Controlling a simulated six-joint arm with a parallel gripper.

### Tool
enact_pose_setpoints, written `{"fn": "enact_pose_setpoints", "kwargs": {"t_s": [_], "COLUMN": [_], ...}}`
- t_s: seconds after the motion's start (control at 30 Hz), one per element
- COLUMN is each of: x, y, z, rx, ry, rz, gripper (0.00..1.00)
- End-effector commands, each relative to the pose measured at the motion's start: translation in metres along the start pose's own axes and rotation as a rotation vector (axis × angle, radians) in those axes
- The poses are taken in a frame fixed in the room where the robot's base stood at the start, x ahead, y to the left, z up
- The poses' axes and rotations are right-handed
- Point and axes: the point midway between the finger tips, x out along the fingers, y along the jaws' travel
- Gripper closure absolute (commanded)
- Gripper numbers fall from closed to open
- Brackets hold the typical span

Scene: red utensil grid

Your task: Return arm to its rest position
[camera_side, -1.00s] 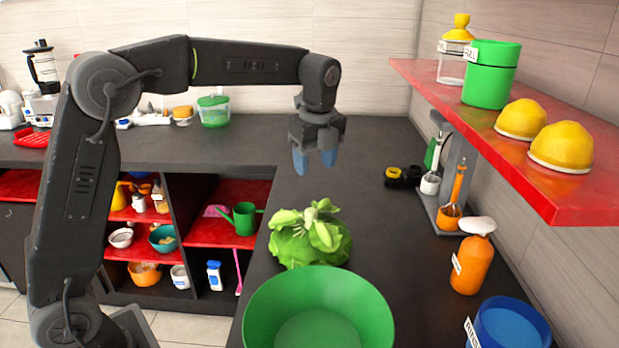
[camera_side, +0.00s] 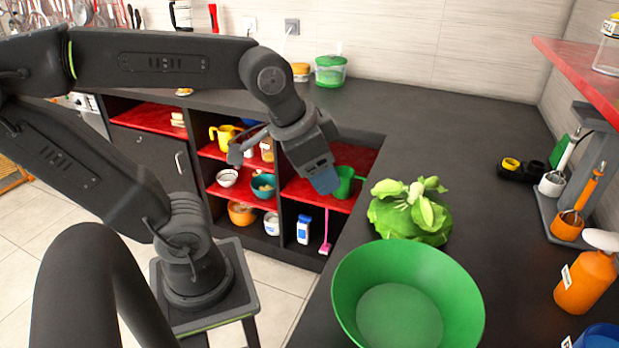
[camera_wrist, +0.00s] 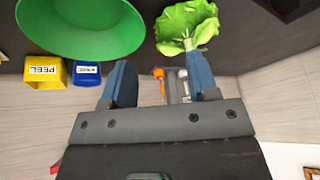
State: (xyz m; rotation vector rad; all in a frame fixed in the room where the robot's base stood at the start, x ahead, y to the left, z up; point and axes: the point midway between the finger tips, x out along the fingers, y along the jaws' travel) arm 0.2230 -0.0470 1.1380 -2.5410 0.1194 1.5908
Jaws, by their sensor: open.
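My gripper (camera_side: 322,178) is dark grey with blue fingertips. In the side view it hangs in the air, tilted down, left of the green lettuce (camera_side: 410,212) and in front of the open shelves. In the wrist view my gripper (camera_wrist: 160,85) shows its two blue fingers well apart, with nothing held between them. The lettuce (camera_wrist: 184,24) appears beyond the right finger there, apart from it. The rest of my arm reaches in from the left in the side view.
A large green bowl (camera_side: 408,300) stands on the dark counter (camera_side: 455,140) before the lettuce. An orange bottle (camera_side: 585,282) and a utensil stand (camera_side: 572,190) are at the right. A red shelf (camera_side: 585,65) overhangs there. Yellow (camera_wrist: 44,72) and blue (camera_wrist: 84,73) containers show in the wrist view.

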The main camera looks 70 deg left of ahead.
Motion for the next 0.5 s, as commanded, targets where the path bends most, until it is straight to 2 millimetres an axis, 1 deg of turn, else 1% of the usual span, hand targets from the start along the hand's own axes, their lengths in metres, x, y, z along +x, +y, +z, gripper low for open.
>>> {"fn": "enact_pose_setpoints", "kwargs": {"t_s": [0.03,0.13,0.23,0.5], "x": [0.001,0.004,0.006,0.006], "y": [0.002,0.005,0.006,0.005], "z": [0.01,0.02,0.024,0.024], "rx": [-0.056,-0.134,-0.164,-0.164], "ry": [0.019,0.037,0.041,0.04], "rz": [0.001,0.004,0.005,0.005], "gripper": [0.46,0.46,0.46,0.46]}}
